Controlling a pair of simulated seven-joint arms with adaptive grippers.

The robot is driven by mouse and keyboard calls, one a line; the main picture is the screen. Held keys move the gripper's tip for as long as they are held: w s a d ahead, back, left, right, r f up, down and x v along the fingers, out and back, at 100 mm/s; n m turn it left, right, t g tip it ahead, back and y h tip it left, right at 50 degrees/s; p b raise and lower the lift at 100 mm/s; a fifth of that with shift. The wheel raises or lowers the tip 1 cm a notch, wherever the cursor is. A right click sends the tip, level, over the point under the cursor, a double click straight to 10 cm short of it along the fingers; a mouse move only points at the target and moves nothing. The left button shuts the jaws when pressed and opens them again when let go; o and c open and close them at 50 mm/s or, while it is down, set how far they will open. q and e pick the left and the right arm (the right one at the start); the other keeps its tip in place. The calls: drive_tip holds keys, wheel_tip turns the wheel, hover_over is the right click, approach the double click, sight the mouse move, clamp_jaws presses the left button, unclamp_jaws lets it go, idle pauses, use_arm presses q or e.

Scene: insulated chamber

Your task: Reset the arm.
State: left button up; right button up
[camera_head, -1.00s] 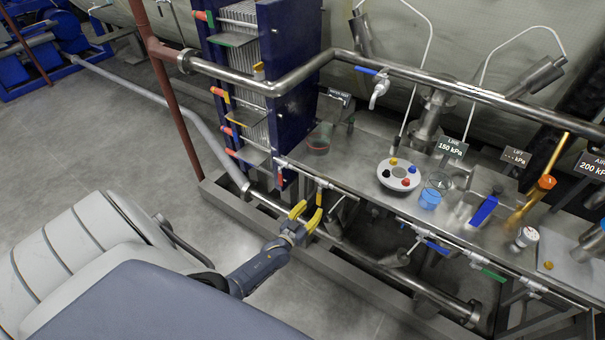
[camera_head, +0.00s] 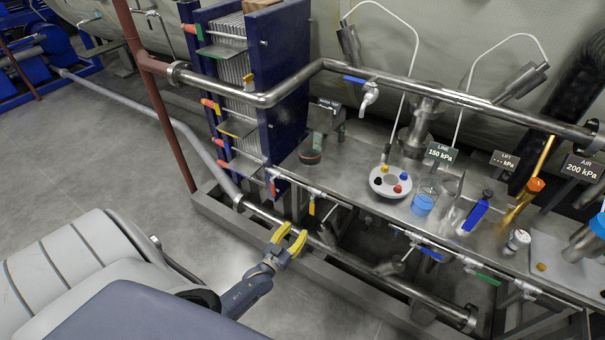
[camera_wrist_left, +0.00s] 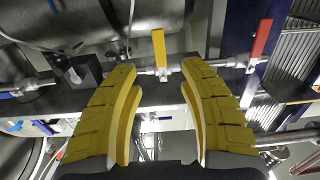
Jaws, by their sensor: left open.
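My left gripper (camera_head: 290,239) has yellow fingers and is open and empty. It is beside the front pipe, in front of the bench. In the left wrist view its two fingers (camera_wrist_left: 158,78) are spread apart with nothing between them. A yellow-handled valve (camera_head: 312,206) is on the thin pipe along the bench front, just beyond the fingertips and apart from them. It also shows in the left wrist view (camera_wrist_left: 158,48), past the gap between the fingers. My right gripper is not in view.
The steel bench (camera_head: 345,185) holds a round white holder (camera_head: 390,181), a blue-filled beaker (camera_head: 422,204) and a blue bottle (camera_head: 475,215). A red-handled valve (camera_head: 273,186) hangs below the blue plate stack (camera_head: 287,80). A thick pipe (camera_head: 350,267) runs low in front.

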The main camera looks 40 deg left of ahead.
use_arm(q)
drive_tip(key=s+d+f+m+g, duration=0.15)
drive_tip(key=s+f+g, duration=0.35)
drive_tip(key=s+f, duration=0.55)
drive_tip(key=s+d+f+m+g, duration=0.1)
drive_tip(key=s+d+f+g, duration=0.35)
drive_tip(key=f, duration=0.95)
drive_tip(key=s+d+f+g, duration=0.2)
drive_tip(key=s+f, duration=0.1)
drive_tip(key=s, duration=0.8)
drive_tip(key=s+d+f+m+g, duration=0.1)
drive_tip(key=s+f, duration=0.3)
drive_tip(key=s, duration=0.6)
drive_tip(key=s+d+f+m+g+h, duration=0.1)
drive_tip(key=s+d+f+g, duration=0.2)
drive_tip(key=s, duration=0.8)
drive_tip(key=shift+s+d+f+g, duration=0.35)
drive_tip(key=shift+d+g, duration=0.2)
